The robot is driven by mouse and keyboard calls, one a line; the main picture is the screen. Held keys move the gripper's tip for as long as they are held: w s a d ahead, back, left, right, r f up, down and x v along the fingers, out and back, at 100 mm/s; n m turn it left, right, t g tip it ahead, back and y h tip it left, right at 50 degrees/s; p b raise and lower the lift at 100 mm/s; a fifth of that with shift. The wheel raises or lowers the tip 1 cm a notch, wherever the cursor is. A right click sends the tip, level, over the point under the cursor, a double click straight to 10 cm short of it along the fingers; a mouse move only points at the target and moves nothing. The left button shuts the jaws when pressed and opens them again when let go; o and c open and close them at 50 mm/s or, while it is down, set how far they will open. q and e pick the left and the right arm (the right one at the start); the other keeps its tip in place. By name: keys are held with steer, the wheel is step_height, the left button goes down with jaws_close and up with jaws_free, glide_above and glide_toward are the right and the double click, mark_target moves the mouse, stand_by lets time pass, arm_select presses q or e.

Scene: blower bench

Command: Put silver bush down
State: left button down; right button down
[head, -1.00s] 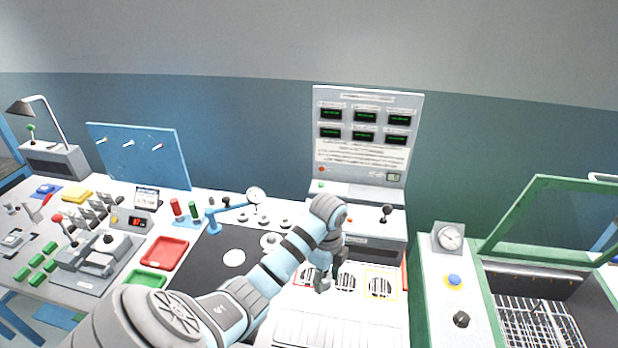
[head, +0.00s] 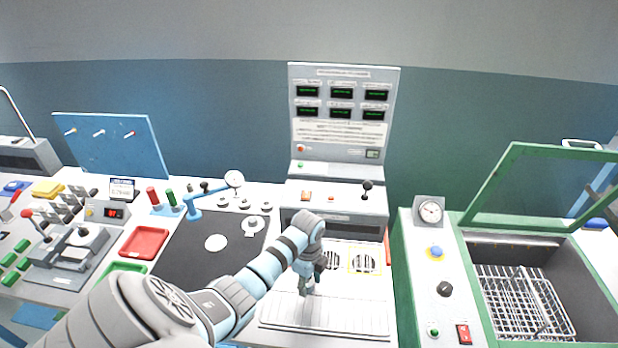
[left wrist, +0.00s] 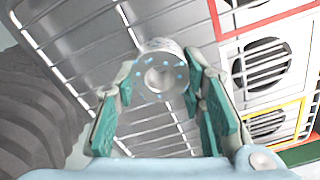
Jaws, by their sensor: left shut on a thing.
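The silver bush (left wrist: 163,74) is a short metal ring with a central hole and small blue dots on its face. It shows in the left wrist view between the green finger pads of my left gripper (head: 306,287), which is shut on it. In the head view the gripper points down over the slatted front part (head: 330,318) of the white machine, in front of its round grilles. The bush is mostly hidden there. I cannot tell whether it touches the slats. My right gripper is not in view.
Framed round grilles, one with a yellow frame (head: 364,260), lie just behind the gripper. A display panel (head: 343,115) rises behind them. A green-edged cabinet (head: 420,290) and a wire basket (head: 520,300) are at right. A red tray (head: 144,242) and dark mat (head: 190,260) are at left.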

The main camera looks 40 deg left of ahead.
arm_select(q)
steer(key=shift+r, duration=0.1)
steer(key=c, duration=1)
jaws_free()
steer(key=shift+c, duration=0.2)
steer(key=shift+r, duration=0.2)
step_height(320, 180, up, 12)
steer(key=p, duration=0.1)
steer(key=shift+f+p, duration=0.15)
steer(key=shift+p, duration=0.15)
